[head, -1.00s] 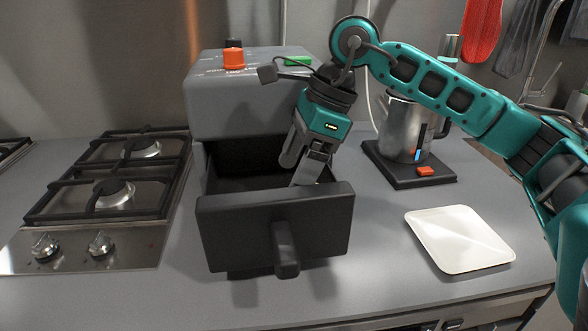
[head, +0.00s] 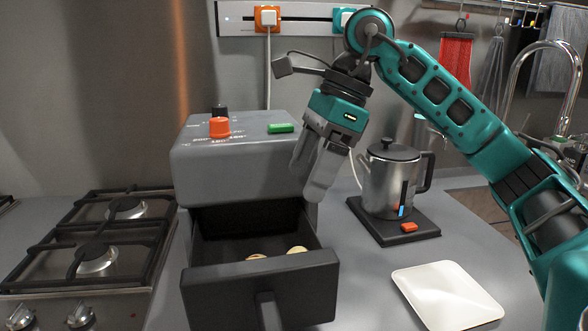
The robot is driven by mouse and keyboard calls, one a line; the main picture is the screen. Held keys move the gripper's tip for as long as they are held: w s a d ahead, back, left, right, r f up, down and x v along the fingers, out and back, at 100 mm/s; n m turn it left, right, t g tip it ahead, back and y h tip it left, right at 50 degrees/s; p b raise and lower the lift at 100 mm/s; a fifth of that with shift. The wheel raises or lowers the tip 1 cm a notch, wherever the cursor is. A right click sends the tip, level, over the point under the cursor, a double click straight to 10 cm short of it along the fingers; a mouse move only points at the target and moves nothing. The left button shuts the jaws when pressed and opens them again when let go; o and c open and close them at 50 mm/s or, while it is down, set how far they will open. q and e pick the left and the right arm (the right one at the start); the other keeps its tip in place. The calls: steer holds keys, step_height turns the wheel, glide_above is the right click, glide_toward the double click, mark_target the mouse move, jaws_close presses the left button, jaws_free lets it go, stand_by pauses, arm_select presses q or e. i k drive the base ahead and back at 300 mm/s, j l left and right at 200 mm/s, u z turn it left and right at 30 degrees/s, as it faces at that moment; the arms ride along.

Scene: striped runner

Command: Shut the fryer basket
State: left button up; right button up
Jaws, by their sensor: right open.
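The fryer (head: 235,160) is a grey box with an orange knob, a black knob and a green switch on top. Its dark basket (head: 262,290) is pulled out towards me, with a handle (head: 270,312) on its front that is cut off by the lower edge of the picture. A few pale round pieces (head: 297,250) lie inside the basket. My right gripper (head: 308,192) is open and points down above the basket's right rear side, in front of the fryer's right corner. It holds nothing that I can see. My left gripper is not in view.
A steel kettle (head: 390,180) stands on a black base (head: 385,222) to the right. A white plate (head: 447,295) lies at the front right. A gas hob (head: 95,250) is on the left. Sockets with plugs (head: 300,18) are on the wall behind.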

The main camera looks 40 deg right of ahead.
mark_target(222, 289)
steer(key=k, duration=1)
